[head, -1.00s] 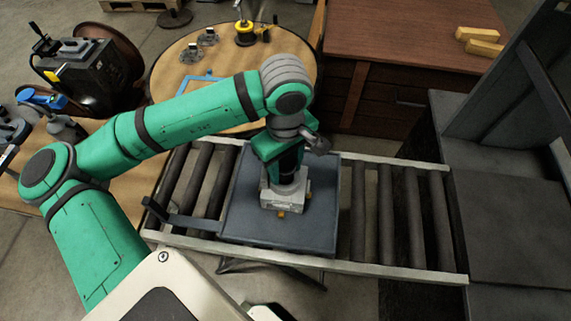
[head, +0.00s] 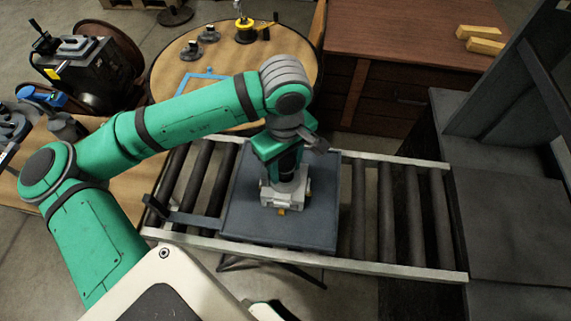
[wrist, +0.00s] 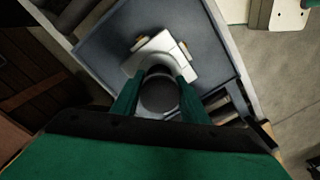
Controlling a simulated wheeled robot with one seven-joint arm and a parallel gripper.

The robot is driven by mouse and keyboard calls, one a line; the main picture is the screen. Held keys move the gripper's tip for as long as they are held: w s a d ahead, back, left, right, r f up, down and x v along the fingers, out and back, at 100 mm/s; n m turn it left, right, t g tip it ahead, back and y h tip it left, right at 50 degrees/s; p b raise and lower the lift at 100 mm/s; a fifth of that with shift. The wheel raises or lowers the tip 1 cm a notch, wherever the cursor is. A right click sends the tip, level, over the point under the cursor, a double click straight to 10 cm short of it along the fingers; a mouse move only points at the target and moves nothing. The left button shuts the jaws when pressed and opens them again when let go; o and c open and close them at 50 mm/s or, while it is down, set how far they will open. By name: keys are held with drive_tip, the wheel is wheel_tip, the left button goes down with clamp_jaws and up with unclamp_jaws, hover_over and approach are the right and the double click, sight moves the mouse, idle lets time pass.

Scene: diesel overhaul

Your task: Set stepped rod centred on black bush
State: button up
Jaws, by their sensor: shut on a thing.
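My gripper (wrist: 158,88) has two green fingers shut on a dark grey round piece (wrist: 158,97), seen nearly end-on in the wrist view; I take it for the stepped rod. Its steps and lower end are hidden. It stands over a silver-white block (wrist: 160,52) with small brass pieces at its edge. In the head view my gripper (head: 287,178) points down at the same block (head: 284,197). I cannot make out the black bush; the fingers and held piece cover that spot. Whether the rod touches anything below is unclear.
The block is on a dark blue-grey plate (head: 255,222) lying on a roller conveyor (head: 405,215). A dark handle-like bar (head: 190,220) sticks out left of the plate. Behind are a round table (head: 225,70) with fittings and a brown workbench (head: 415,30). Rollers at right are bare.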

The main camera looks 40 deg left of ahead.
drive_tip(key=o, duration=1.1)
drive_tip(key=shift+s, duration=0.1)
drive_tip(key=o, duration=0.3)
drive_tip(key=shift+o, duration=0.2)
drive_tip(key=shift+w+d+r, duration=0.1)
drive_tip(key=shift+w+r, duration=0.05)
drive_tip(key=shift+r, duration=1.25)
drive_tip(key=shift+w+r, duration=0.1)
drive_tip(key=shift+r, duration=1.3)
drive_tip(key=shift+s+r, duration=0.2)
drive_tip(key=shift+r, duration=1.5)
